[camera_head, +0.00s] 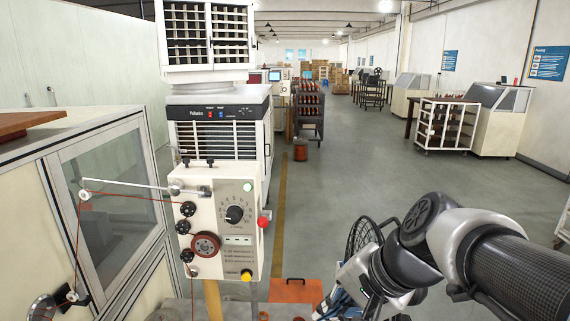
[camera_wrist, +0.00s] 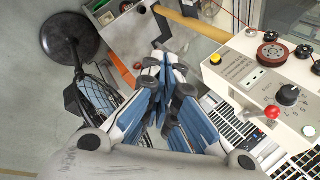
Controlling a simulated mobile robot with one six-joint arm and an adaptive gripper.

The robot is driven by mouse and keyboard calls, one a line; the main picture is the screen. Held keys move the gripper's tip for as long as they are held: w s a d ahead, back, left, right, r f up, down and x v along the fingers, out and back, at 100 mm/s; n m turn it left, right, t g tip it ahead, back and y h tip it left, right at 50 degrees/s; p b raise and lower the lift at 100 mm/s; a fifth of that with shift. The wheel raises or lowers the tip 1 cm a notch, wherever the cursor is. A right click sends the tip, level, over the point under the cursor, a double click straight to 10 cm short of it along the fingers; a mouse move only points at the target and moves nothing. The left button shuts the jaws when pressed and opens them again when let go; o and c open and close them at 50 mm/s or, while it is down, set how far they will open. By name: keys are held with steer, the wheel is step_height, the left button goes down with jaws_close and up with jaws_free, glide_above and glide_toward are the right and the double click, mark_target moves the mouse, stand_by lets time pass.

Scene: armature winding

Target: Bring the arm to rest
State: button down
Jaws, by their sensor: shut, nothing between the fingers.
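My arm (camera_head: 440,243) is folded in the lower right of the head view, over the aisle floor. My gripper (camera_wrist: 168,75) points away from the camera in the wrist view, with its blue-and-white fingers together and nothing between them. In the head view only a small part of the gripper (camera_head: 335,302) shows at the bottom edge. The gripper is apart from the winding machine's control panel, which stands to its left in the head view.
The control panel (camera_head: 216,262) has a dial, a red knob (camera_head: 263,221) and a yellow button (camera_head: 246,275). A red wire runs over its pulleys. An orange tray (camera_head: 290,291) is low beside it. A black fan (camera_head: 364,237) stands behind my arm. The aisle (camera_head: 345,150) beyond is clear.

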steer(key=s+d+f+n+h+b, duration=0.2)
steer(key=s+f+b, duration=0.4)
steer(key=f, duration=0.3)
steer(key=s+d+f+n+h+b, duration=0.2)
steer(key=s+d+f+n+b, duration=0.2)
steer(key=s+f, duration=0.5)
steer(key=shift+d+n+h+b, duration=0.15)
steer(key=shift+n+h+b, duration=0.15)
steer(key=shift+n+b, duration=0.8)
steer(key=shift+f, duration=0.1)
